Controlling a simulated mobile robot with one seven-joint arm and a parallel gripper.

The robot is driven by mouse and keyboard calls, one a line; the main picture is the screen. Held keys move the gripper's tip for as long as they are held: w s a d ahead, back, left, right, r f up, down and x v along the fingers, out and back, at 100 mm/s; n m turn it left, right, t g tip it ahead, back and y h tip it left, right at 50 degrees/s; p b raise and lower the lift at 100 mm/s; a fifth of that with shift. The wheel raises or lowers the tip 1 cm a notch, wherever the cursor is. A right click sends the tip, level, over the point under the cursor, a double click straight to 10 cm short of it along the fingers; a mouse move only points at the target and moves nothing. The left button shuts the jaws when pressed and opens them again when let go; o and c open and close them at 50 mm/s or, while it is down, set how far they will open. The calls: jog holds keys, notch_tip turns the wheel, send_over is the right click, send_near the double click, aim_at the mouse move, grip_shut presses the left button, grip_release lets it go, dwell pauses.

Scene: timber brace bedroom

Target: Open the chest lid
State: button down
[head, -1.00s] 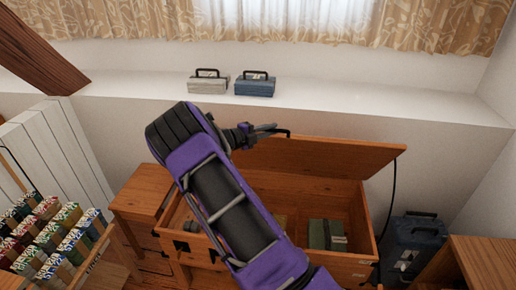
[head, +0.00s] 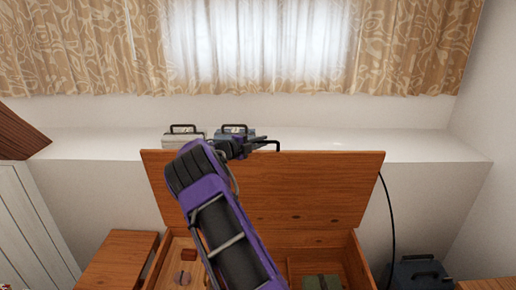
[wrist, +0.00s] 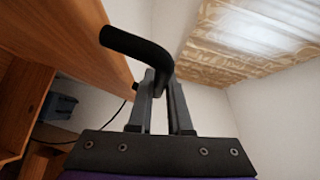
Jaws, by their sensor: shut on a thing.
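The wooden chest (head: 352,262) stands in front of the ledge, and its inside shows from above. Its lid (head: 310,190) is raised and stands nearly upright at the chest's back. A black bent handle (wrist: 135,47) belongs to the lid's edge; in the head view it shows at the lid's top (head: 270,144). My gripper (wrist: 160,85) is shut on the handle, its two grey fingers on either side of it. In the head view my gripper (head: 262,143) is at the lid's top edge. My arm hides part of the lid and the chest's interior.
A grey case (head: 184,138) and a blue case (head: 235,132) sit on the white ledge (head: 400,147) behind the lid. A small wooden table (head: 118,255) stands left of the chest. A dark blue case (head: 418,272) stands at right. A green item (head: 322,282) lies in the chest.

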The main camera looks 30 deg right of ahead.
jog(key=shift+w+d, duration=0.1)
jog(key=shift+w, duration=0.2)
jog(key=c, duration=0.9)
grip_release()
jog(key=shift+o, duration=0.2)
jog(key=v, duration=1.7)
jog(key=shift+a, duration=0.2)
